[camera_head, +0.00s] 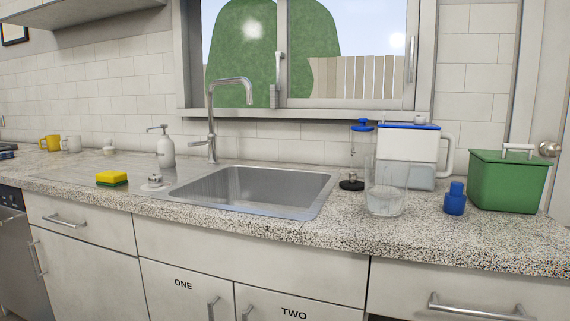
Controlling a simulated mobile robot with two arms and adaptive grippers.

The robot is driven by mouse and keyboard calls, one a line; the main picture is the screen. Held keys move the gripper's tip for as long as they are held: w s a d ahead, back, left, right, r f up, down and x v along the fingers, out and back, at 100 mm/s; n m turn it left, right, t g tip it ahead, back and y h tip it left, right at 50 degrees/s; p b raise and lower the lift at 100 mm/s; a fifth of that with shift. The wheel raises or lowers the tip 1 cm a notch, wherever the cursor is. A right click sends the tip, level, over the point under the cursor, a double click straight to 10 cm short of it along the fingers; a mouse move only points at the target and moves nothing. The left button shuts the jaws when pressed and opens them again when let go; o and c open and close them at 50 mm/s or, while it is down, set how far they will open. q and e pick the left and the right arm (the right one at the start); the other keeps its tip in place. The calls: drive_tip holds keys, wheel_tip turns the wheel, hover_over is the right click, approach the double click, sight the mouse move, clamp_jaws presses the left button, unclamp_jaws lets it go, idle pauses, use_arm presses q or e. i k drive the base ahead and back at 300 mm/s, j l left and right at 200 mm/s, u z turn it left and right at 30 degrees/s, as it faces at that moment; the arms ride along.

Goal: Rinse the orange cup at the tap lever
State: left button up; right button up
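A yellow-orange cup (49,143) stands upright on the far left of the counter, near the wall. It is the only orange-looking cup in view. The chrome tap (211,125) rises behind the sink (255,187), and its spout arches over the basin. A small side piece that looks like the tap lever (198,140) is low on the tap's left. I see no water running. Neither of my grippers is in view.
A white mug (71,144) stands just right of the cup. A soap dispenser (165,148), yellow-green sponge (111,178) and sink plug (154,182) lie left of the sink. A glass container (387,190), pitcher (410,150), blue bottle (455,199) and green bin (507,181) crowd the right.

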sight(194, 144)
drive_tip(key=i+j+u, duration=0.1)
drive_tip(key=j, duration=0.3)
drive_tip(key=i+j+u, duration=0.15)
drive_tip(key=j, duration=0.2)
drive_tip(key=i+j+u, duration=0.1)
drive_tip(key=j, duration=0.3)
drive_tip(key=i+j+u, duration=0.1)
drive_tip(key=i+j, duration=0.15)
drive_tip(key=i+j+u, duration=0.1)
drive_tip(key=j, duration=0.3)
drive_tip(key=i, duration=0.1)
